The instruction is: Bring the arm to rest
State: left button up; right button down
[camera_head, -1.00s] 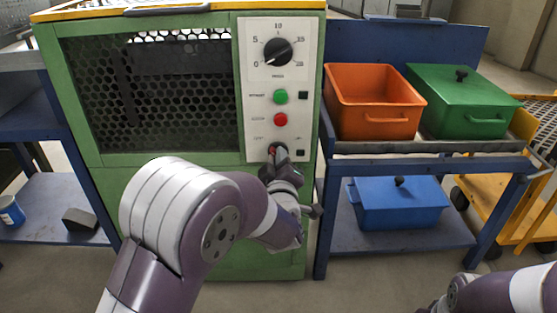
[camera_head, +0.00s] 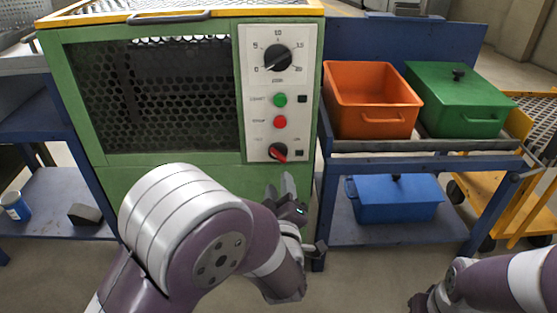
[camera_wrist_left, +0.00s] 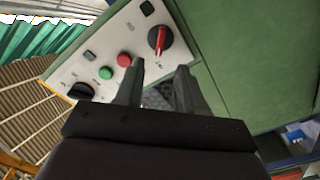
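My left gripper (camera_head: 281,188) is in front of the green furnace (camera_head: 130,175), just below its white control panel (camera_head: 250,45). Its two fingers are apart with nothing between them, as the left wrist view (camera_wrist_left: 158,80) shows. A red-marked rotary switch (camera_head: 278,152) sits at the panel's bottom, a little above the fingertips and clear of them; it also shows in the left wrist view (camera_wrist_left: 160,40).
The panel also has a black dial (camera_head: 278,58), a green button (camera_head: 280,100) and a red button (camera_head: 280,122). To the right, a blue cart (camera_head: 420,147) carries an orange bin (camera_head: 370,98) and a green lidded box (camera_head: 460,100); a blue box (camera_head: 395,203) is below.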

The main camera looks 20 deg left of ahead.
pick_arm(q)
jog(key=shift+v, duration=1.45)
